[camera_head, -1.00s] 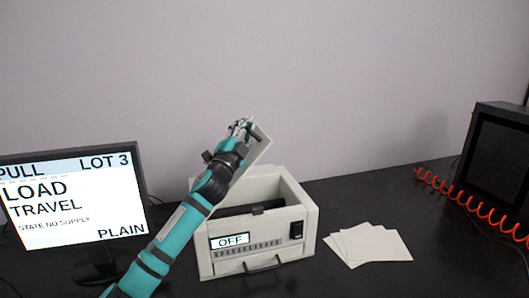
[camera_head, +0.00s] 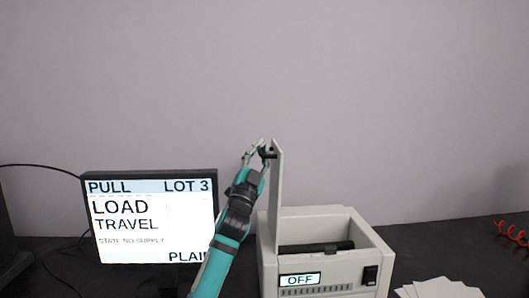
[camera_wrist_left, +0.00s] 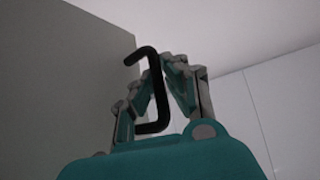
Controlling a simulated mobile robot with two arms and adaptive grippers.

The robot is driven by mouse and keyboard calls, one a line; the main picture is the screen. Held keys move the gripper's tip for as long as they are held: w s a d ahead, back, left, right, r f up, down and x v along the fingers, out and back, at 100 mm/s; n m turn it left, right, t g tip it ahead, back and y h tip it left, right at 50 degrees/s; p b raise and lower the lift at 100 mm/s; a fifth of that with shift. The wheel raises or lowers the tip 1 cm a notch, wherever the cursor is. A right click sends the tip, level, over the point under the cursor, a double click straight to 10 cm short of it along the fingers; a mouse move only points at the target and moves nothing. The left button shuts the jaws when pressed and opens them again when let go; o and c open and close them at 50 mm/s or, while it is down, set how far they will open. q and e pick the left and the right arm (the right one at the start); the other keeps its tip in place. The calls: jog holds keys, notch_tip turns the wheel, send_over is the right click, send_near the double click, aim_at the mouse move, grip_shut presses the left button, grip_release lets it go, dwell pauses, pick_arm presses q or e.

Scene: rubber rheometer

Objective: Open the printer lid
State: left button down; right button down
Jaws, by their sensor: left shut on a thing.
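The white printer (camera_head: 342,276) stands on the black table, its top open and a dark bar visible inside. Its lid (camera_head: 277,185) stands about upright along the printer's left side, seen nearly edge-on. My left gripper (camera_head: 262,150) is shut on the black lid handle near the lid's upper end. In the left wrist view, the bent black handle (camera_wrist_left: 153,92) passes between the fingers (camera_wrist_left: 158,82), beside the grey lid face (camera_wrist_left: 60,80). My right gripper is not in view.
A monitor (camera_head: 150,218) stands left of the printer, close behind my left arm. White sheets (camera_head: 438,289) lie to the right on the black table (camera_head: 440,245). A red coiled cord (camera_head: 512,235) is at the far right. The wall behind is bare.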

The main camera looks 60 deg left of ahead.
pick_arm(q)
jog(key=shift+f, duration=0.4)
jog(key=c, duration=1.8)
grip_release()
jog(key=shift+o, duration=0.8)
jog(key=shift+r, duration=0.1)
jog(key=shift+r, duration=0.1)
